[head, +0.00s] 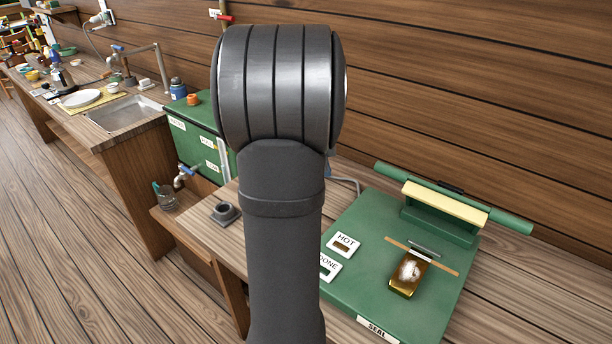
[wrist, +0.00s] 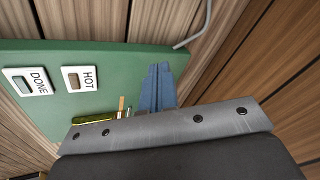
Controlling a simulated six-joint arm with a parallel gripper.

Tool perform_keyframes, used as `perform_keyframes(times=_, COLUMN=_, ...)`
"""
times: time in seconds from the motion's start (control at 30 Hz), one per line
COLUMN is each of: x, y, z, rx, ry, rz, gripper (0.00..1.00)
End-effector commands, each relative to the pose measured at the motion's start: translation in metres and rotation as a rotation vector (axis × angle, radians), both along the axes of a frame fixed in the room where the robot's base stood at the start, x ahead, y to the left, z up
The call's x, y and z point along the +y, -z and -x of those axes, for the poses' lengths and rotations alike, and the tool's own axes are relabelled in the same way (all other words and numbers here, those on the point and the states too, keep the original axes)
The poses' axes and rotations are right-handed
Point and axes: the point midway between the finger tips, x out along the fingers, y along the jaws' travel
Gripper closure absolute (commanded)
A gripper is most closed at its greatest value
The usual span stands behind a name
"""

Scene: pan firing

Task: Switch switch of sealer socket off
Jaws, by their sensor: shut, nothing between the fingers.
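The sealer (head: 375,235) is a green machine with HOT and DONE labels, standing on the wooden bench at the right of the head view. It also shows at the left of the wrist view (wrist: 100,55). Its grey cable (head: 346,183) runs left behind my arm in the head view and up out of the wrist view (wrist: 203,30). The sealer's socket and switch do not show in either view. My gripper's blue-grey fingers (wrist: 158,70) are shut and empty in front of the sealer's edge, near the cable. In the head view my arm hides nearly all of the gripper.
A gold packet (head: 409,275) lies on the sealer below its raised green bar (head: 510,217). A wooden plank wall (head: 480,90) rises close behind. A green tank (head: 195,135), a glass jar (head: 167,200) and a sink (head: 122,113) are at left. Another socket (head: 103,18) is far left.

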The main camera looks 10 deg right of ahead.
Motion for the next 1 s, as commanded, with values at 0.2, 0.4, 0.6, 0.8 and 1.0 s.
perform_keyframes(times=0.2, x=0.016, y=0.015, z=-0.010, rx=0.058, ry=-0.232, rz=0.254, gripper=1.00)
perform_keyframes(times=0.4, x=0.040, y=0.022, z=-0.025, rx=0.084, ry=-0.468, rz=0.474, gripper=1.00)
perform_keyframes(times=0.6, x=0.072, y=0.026, z=-0.041, rx=0.086, ry=-0.691, rz=0.653, gripper=1.00)
perform_keyframes(times=0.8, x=0.094, y=0.028, z=-0.050, rx=0.081, ry=-0.822, rz=0.750, gripper=1.00)
perform_keyframes(times=1.0, x=0.100, y=0.028, z=-0.052, rx=0.079, ry=-0.855, rz=0.772, gripper=1.00)
